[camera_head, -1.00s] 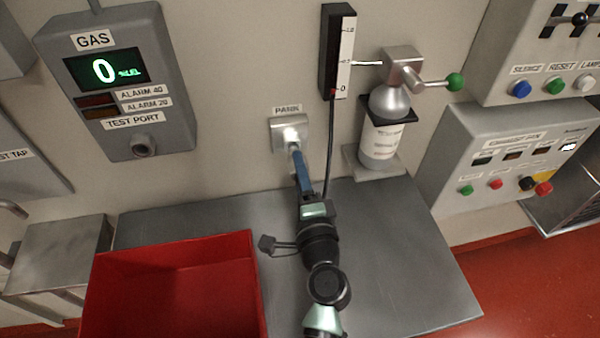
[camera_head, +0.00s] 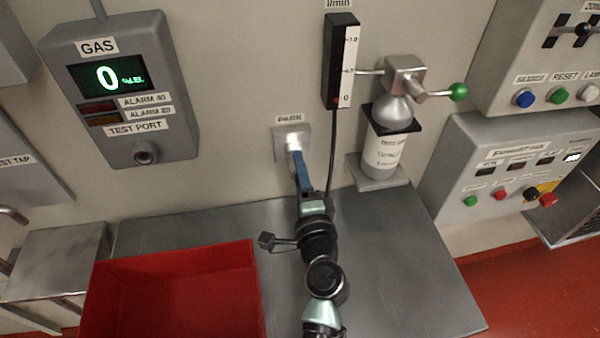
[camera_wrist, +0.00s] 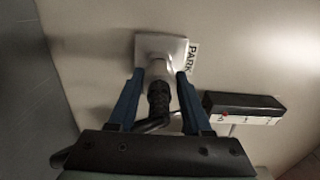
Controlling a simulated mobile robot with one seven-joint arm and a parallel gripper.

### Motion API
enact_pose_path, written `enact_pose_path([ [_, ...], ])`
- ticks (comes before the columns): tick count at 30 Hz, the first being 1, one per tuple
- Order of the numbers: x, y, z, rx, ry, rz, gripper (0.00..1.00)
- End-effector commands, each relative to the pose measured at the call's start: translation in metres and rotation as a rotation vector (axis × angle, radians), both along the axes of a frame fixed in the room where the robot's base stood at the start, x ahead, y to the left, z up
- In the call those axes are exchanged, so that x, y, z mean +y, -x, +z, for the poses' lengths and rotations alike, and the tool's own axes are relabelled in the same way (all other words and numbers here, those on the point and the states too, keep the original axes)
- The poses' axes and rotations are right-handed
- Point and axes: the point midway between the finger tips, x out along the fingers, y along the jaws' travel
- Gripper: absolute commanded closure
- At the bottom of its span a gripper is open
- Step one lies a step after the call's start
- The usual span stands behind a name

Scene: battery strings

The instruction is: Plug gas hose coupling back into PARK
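The PARK socket (camera_head: 280,145) is a pale square plate on the wall, with its label above it in the head view. It also shows in the wrist view (camera_wrist: 174,47). The gas hose coupling (camera_wrist: 158,70) is a short silver piece with a black ribbed hose (camera_wrist: 159,100) behind it. It lies in line with the socket at the plate; how deep it sits is hidden. My gripper (camera_head: 297,158) points at the plate.
A red bin (camera_head: 175,255) stands front left on the grey bench (camera_head: 400,270). A black flow meter (camera_head: 337,60) and a gas bottle (camera_head: 385,150) with a green-knobbed valve are close on the right. The gas detector (camera_head: 120,90) reads 0 at upper left.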

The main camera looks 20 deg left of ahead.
Motion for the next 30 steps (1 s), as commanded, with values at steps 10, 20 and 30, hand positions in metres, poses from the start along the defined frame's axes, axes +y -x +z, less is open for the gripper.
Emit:
enact_pose_path([
  [10,0.0,0.0,-0.001,0.001,0.001,0.0,0.2],
  [20,-0.013,0.019,-0.004,0.003,0.002,-0.001,0.2],
  [30,-0.053,0.077,-0.004,0.002,0.002,-0.003,0.2],
])
